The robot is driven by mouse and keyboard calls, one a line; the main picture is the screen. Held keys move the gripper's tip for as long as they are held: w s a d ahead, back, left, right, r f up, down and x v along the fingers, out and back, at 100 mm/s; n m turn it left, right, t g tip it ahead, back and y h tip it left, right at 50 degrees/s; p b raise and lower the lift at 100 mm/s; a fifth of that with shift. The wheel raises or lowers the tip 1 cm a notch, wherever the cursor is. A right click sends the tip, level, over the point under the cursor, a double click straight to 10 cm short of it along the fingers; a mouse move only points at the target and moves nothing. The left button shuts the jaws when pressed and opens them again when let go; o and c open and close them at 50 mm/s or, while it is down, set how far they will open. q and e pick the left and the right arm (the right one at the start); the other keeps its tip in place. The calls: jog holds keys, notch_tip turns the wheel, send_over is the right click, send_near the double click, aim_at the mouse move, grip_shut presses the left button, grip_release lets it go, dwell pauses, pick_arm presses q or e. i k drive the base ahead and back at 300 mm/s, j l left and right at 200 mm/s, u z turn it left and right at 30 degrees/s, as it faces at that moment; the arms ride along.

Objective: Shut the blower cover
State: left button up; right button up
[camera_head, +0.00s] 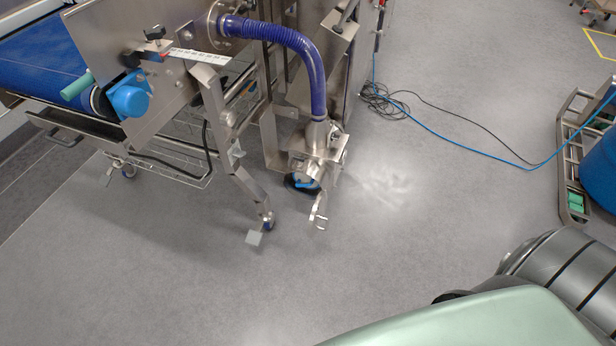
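The blower unit (317,142) is a small metal assembly at the lower end of a dark blue ribbed hose (305,50), beside the conveyor machine. It has angled metal plates at its sides and a black and blue part (304,183) low down. A small metal bracket or latch (320,215) hangs below it. I cannot tell which plate is the blower cover or how far open it stands. Neither of my grippers is in view. Part of my own body fills the lower right.
The metal conveyor frame (213,110) with a blue belt (40,55) and blue motor (128,98) stands at the left. Coiled cables (385,103) and a blue cable cross the floor at the right. A metal cart (572,150) stands far right. The front floor is clear.

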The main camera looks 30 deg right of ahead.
aim_at(318, 213)
jog(key=z, duration=1)
